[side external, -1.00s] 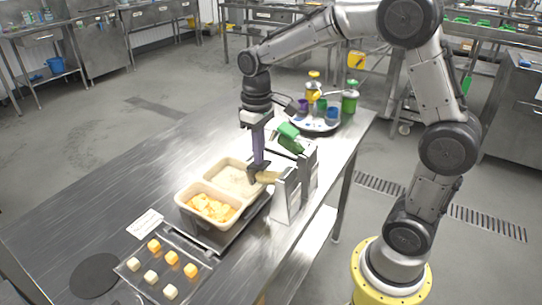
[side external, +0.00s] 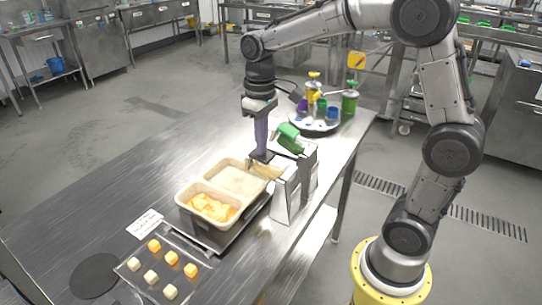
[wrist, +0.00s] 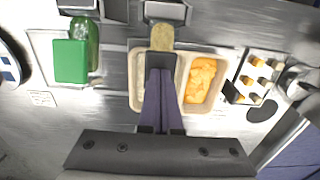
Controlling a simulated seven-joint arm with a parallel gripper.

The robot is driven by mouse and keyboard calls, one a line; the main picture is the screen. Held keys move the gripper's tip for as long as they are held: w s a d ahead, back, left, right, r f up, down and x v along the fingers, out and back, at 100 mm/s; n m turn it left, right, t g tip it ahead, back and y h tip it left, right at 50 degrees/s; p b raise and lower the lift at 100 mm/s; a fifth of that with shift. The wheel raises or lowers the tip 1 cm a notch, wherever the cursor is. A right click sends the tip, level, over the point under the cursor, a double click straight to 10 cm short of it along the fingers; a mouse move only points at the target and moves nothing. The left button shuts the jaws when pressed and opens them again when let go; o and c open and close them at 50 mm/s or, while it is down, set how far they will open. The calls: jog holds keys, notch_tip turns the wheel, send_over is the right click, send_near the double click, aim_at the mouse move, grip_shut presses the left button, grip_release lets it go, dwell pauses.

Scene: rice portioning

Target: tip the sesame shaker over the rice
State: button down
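My gripper (side external: 261,156) points down beside the rice tub's far right end, its purple fingers close together. In the wrist view the dark fingertips (wrist: 161,61) cover part of the rice tub (wrist: 139,103). The pale rice (side external: 235,179) fills the tub at the back of the pair. A tan, rounded piece (side external: 267,170), possibly the sesame shaker, lies just beyond the fingertips, at a grey holder (side external: 287,196). It also shows in the wrist view (wrist: 162,36). I cannot tell whether the fingers grip it; their contact is hidden.
A tub of orange pieces (side external: 213,208) adjoins the rice. A round tray (side external: 318,126) with coloured cups and bottles is at the back. A tray of small cubes (side external: 183,283) is in front. The table's left side is mostly clear.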

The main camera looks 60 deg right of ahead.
jog(key=shift+s+r, duration=0.25)
jog(key=shift+r, duration=0.55)
jog(key=shift+s+r, duration=0.2)
jog(key=shift+r, duration=0.55)
jog(key=shift+a+r, duration=0.1)
jog(key=shift+r, duration=0.2)
jog(key=s+a+r+t, duration=0.25)
jog(key=s+r, duration=0.25)
jog(key=s, duration=0.4)
jog(key=s+f+t, duration=0.3)
jog(key=s+f, duration=0.2)
jog(key=s, duration=0.3)
jog(key=shift+s+a+f, duration=0.2)
jog(key=shift+s+a, duration=0.2)
jog(key=shift+a, duration=0.05)
